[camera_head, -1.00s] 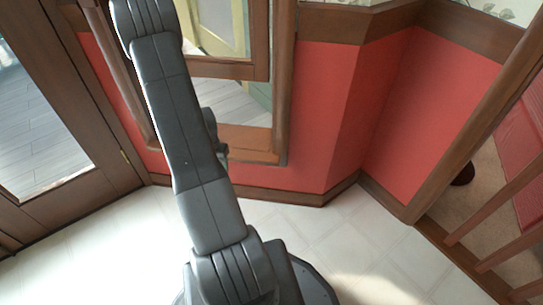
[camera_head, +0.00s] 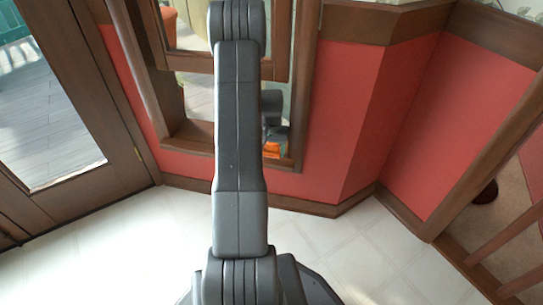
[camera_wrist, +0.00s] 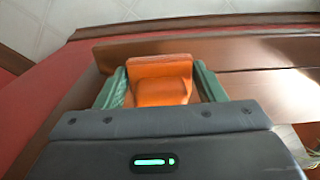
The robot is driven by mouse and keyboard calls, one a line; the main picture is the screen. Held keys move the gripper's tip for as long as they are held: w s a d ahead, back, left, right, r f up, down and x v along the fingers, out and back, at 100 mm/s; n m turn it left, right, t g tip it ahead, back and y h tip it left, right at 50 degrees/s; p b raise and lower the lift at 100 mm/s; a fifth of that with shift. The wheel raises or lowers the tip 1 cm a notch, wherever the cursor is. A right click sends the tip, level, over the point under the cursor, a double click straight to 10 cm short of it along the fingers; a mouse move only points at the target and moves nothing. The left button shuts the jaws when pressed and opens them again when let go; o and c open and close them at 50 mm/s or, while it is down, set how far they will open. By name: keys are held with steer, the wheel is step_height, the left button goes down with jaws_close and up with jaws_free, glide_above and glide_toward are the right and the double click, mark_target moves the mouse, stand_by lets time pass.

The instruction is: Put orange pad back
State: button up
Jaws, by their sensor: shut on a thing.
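The orange pad (camera_wrist: 160,84) is between the two green fingers of my gripper (camera_wrist: 162,88) in the wrist view, and the gripper is shut on it. Beneath and around it is a brown wooden sill (camera_wrist: 235,52). I cannot tell whether the pad touches the sill. In the head view a bit of the orange pad (camera_head: 272,149) shows low in the window opening, just right of my arm. My gripper is mostly hidden behind the arm there.
The wooden window frame (camera_head: 299,90) surrounds the opening. A red wall panel (camera_head: 345,110) lies right of it, and a glass door (camera_head: 60,110) stands at left. A wooden railing (camera_head: 515,235) is at right. The pale tiled floor (camera_head: 110,240) is clear.

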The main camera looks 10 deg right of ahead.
mark_target(271, 145)
steer(key=shift+f+b, duration=0.35)
steer(key=shift+f, duration=0.85)
steer(key=shift+f, duration=0.2)
steer(key=o, duration=1.1)
steer(key=shift+o, duration=0.2)
step_height(271, 145, up, 12)
steer(key=p, duration=0.4)
steer(key=shift+r+p, duration=0.2)
steer(key=shift+p, duration=0.15)
